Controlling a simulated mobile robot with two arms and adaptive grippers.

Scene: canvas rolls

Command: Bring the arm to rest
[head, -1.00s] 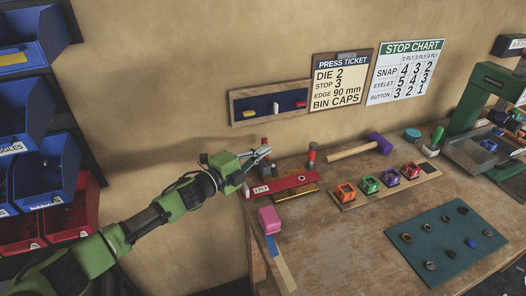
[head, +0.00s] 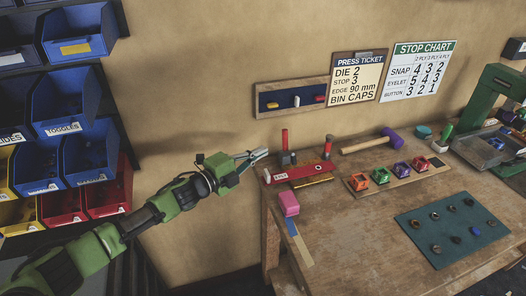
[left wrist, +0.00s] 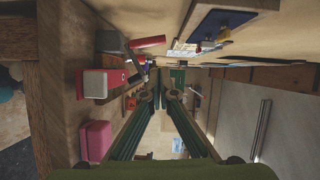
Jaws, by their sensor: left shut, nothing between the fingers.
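My left arm comes in from the left in the head view. Its green gripper (head: 258,154) is at the far left corner of the wooden workbench (head: 345,215), level with the red-handled tools and in front of the tan wall. Its fingers are shut with nothing between them. In the left wrist view the gripper (left wrist: 160,92) points along the bench, with its fingertips close together. My right gripper is not in view.
A red block (head: 301,172), a pink block (head: 289,203) and upright red-handled tools (head: 285,140) stand near the gripper. Colored dies (head: 380,175), a mallet (head: 392,137) and a teal mat (head: 450,228) lie further right. Blue bins (head: 62,104) hang at the left.

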